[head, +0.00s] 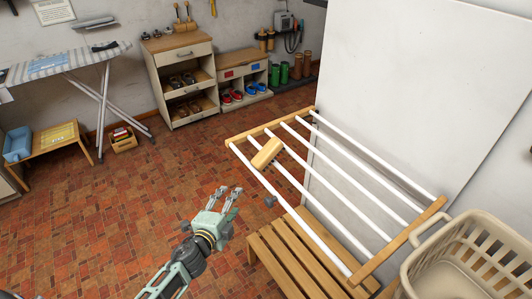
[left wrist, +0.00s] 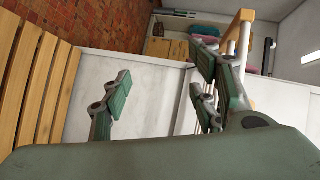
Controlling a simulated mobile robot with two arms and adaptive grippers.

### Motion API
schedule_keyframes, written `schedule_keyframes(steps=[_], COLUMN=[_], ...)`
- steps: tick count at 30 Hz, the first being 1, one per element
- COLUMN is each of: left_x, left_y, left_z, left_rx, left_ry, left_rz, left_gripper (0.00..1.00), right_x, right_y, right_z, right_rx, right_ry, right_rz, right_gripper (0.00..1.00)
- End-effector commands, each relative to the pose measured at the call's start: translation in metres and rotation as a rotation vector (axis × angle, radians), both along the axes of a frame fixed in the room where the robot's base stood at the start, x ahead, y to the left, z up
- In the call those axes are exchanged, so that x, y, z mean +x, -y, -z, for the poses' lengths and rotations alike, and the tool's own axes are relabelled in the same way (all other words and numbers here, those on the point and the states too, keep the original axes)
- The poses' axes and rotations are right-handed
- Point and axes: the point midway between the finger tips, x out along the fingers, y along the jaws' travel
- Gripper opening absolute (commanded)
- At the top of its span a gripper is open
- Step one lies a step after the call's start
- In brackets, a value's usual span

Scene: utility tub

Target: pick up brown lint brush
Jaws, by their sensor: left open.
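The brown lint brush (head: 266,152) is a light tan, block-shaped piece. It lies tilted across the white rods near the left end of the drying rack (head: 335,190) in the head view. My left gripper (head: 231,190) is open and empty, over the floor to the lower left of the brush and apart from it. In the left wrist view, the fingers of my left gripper (left wrist: 160,75) are spread with nothing between them. I cannot make out the brush in that view. My right gripper is not in view.
A slatted wooden bench (head: 287,255) stands below the rack, and a beige laundry basket (head: 475,262) is at the right. A white wall panel (head: 415,85) rises behind the rack. The brick floor (head: 130,215) at the left is mostly clear. Shoe shelves (head: 182,85) stand at the back.

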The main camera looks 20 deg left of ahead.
Motion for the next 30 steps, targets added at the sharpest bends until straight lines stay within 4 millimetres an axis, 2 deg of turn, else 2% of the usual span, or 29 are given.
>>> schedule_keyframes(steps=[1, 3, 6, 10, 13, 15, 18, 21, 25, 30], left_x=[0.013, 0.024, 0.036, 0.047, 0.051, 0.052, 0.054, 0.056, 0.059, 0.073], left_y=[0.004, 0.011, 0.028, 0.055, 0.071, 0.075, 0.068, 0.055, 0.048, 0.057], left_z=[-0.046, -0.100, -0.165, -0.203, -0.216, -0.216, -0.208, -0.199, -0.193, -0.186], left_rx=[0.071, 0.176, 0.379, 0.697, 0.974, 1.180, 1.428, 1.588, 1.671, 1.677], left_ry=[0.089, 0.196, 0.349, 0.481, 0.550, 0.569, 0.552, 0.513, 0.482, 0.478], left_rz=[0.037, 0.080, 0.188, 0.393, 0.564, 0.689, 0.843, 0.946, 1.003, 1.009], left_gripper=[0.55, 0.55, 0.55, 0.55, 0.55, 0.55, 0.55, 0.55, 0.55, 0.55], right_x=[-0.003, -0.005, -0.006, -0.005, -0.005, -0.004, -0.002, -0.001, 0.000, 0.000], right_y=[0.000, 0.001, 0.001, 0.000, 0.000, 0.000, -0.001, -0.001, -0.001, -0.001], right_z=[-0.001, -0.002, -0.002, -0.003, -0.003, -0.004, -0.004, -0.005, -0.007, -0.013], right_rx=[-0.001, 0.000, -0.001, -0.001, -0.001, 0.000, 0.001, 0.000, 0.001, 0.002], right_ry=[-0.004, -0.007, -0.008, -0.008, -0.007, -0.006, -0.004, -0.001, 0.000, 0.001], right_rz=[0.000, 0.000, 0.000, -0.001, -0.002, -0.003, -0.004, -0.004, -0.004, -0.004], right_gripper=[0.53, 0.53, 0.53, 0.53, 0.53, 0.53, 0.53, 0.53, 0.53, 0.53])
